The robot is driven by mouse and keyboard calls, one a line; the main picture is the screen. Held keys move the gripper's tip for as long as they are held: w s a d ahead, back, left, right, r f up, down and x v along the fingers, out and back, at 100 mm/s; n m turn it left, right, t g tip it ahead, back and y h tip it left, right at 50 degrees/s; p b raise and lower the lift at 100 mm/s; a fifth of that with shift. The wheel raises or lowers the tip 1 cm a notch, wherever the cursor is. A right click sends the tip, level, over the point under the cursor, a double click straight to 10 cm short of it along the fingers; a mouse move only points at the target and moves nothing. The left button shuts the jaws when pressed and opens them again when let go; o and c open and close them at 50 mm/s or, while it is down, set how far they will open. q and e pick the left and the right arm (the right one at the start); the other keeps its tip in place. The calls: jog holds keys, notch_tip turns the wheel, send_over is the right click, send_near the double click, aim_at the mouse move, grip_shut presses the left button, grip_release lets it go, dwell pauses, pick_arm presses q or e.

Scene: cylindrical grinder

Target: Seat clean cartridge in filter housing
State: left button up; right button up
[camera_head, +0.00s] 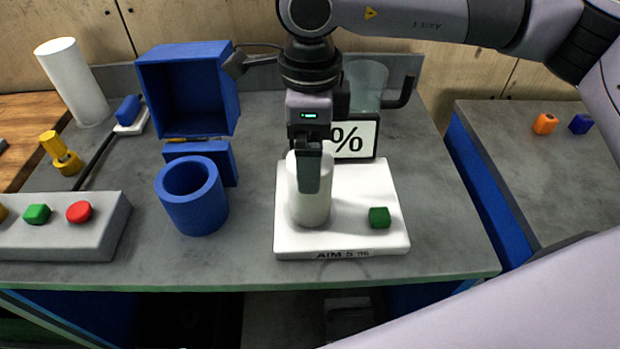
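A blue open-topped cylinder (192,205), which looks like the filter housing, stands left of centre on the bench; its bore looks empty. A white cartridge-like cylinder (300,206) is upright over the white platform (350,242). My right gripper (309,180) points down at it, with one finger across its front side; the other finger is hidden, so whether it grips cannot be told. A second, brighter white cylinder (72,82) stands at the back left. Which cylinder is the clean cartridge cannot be told. My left gripper is not in view.
A blue open box (190,90) stands behind the housing. A "%" display (354,140) and a clear cup (366,82) are behind the platform. A green block (379,217) sits on the platform. A button box (75,238) is front left. Bench between housing and platform is clear.

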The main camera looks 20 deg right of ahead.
jog(key=c, duration=1.7)
jog(key=shift+r, duration=0.1)
